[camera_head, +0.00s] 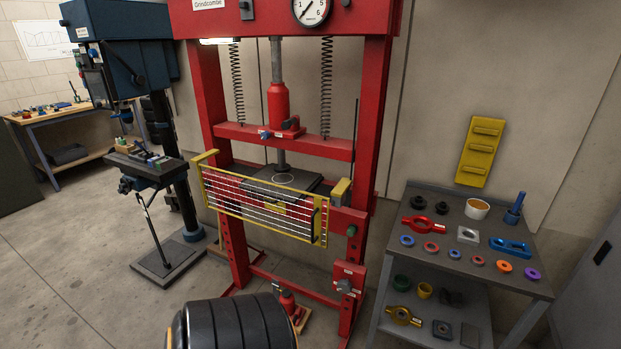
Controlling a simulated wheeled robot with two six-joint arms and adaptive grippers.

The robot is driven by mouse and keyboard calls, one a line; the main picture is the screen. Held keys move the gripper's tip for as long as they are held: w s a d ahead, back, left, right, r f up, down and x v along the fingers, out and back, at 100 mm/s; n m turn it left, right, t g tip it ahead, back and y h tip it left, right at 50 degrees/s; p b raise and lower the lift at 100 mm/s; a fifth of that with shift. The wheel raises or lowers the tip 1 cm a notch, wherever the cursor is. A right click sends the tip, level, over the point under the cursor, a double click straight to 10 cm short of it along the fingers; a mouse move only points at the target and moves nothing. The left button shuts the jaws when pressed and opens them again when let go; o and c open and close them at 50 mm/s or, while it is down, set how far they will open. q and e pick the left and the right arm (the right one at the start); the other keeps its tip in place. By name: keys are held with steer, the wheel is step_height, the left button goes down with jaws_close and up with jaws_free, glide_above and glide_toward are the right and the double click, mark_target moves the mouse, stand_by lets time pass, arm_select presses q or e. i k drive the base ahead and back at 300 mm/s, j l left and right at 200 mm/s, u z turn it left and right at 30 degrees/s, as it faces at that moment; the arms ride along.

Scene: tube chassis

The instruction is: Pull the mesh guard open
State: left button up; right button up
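The mesh guard (258,203), a yellow frame with pale horizontal wires, stretches across the front of the red press (380,120), before its dark bed plate (266,181). Its left end is by a yellow bracket (205,158) at the left post. Its right end has an upright yellow perforated strip (324,222), near a yellow block (341,190) on the right post. I cannot tell whether that end touches the post or is latched. Neither of my grippers is in view.
A drill press (120,45) stands left of the press. A grey two-level cart (400,255) with rings and tools stands at the right. A black ribbed round shape (240,322) fills the bottom edge before the press. Floor at the left front is clear.

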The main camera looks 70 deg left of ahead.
mark_target(316, 216)
steer(key=u, duration=2.55)
